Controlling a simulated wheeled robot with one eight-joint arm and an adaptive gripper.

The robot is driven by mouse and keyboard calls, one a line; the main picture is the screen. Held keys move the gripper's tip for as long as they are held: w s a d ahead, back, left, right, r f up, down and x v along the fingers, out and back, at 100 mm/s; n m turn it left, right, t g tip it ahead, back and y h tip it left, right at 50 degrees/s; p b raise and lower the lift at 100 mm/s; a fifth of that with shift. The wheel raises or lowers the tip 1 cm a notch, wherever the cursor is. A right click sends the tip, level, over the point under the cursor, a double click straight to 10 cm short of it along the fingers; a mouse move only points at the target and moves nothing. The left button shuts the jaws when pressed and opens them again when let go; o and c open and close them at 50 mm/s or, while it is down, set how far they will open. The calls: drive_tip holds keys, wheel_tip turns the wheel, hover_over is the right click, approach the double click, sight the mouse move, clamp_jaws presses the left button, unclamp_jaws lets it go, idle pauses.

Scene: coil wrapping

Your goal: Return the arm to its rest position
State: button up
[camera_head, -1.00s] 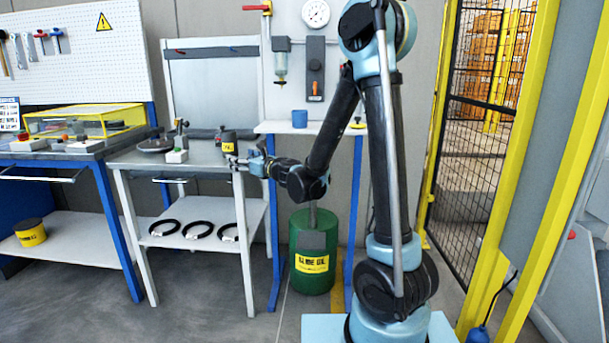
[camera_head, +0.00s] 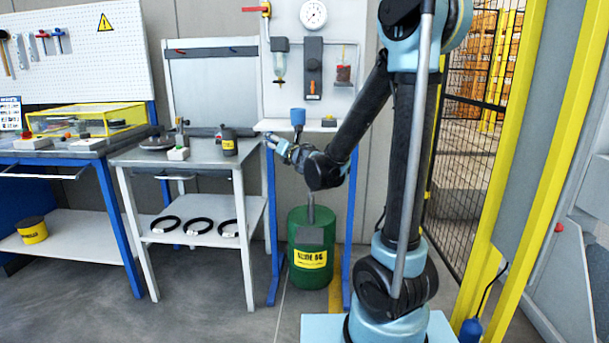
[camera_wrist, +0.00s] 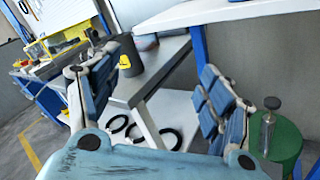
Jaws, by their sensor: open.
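My gripper (camera_head: 271,144) is in the air in front of the white shelf stand, to the right of the grey workbench (camera_head: 205,158) in the head view. Its arm is bent, with the upper links rising to the right. In the wrist view my gripper (camera_wrist: 195,100) shows two blue-grey fingers spread wide apart, with nothing between them. A dark canister with a yellow label (camera_head: 229,142) stands on the workbench, left of my gripper and apart from it.
A green drum (camera_head: 311,262) stands below the stand (camera_head: 350,128). Several black rings (camera_head: 198,228) lie on the bench's lower shelf. A mesh fence (camera_head: 465,150) and yellow post (camera_head: 535,200) are close on the right.

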drive_tip(key=s+d+m+h, duration=0.2)
drive_tip(key=d+m+h, duration=0.5)
drive_tip(key=d+m, duration=0.6)
drive_tip(key=s+d+f+m+g+h, duration=0.25)
drive_tip(key=s+d+m, duration=0.25)
drive_tip(key=d, duration=0.3)
drive_tip(key=s+d+f+m+g+h, duration=0.2)
drive_tip(key=s+d+f+m, duration=0.25)
drive_tip(key=d, duration=0.25)
drive_tip(key=s+f+m+g+y, duration=0.1)
drive_tip(key=s+f+m+g, duration=0.2)
drive_tip(key=s, duration=0.6)
drive_tip(key=s+f+m+g+y, duration=0.1)
drive_tip(key=s+f+m+g, duration=0.2)
drive_tip(key=s+f+m, duration=0.2)
drive_tip(key=s+d+f+m+g+y, duration=0.1)
drive_tip(key=s+f+m+g, duration=0.2)
drive_tip(key=s, duration=0.9)
drive_tip(key=shift+s+f+m, duration=0.35)
drive_tip(key=shift+f+m, duration=0.6)
drive_tip(key=shift+d, duration=0.1)
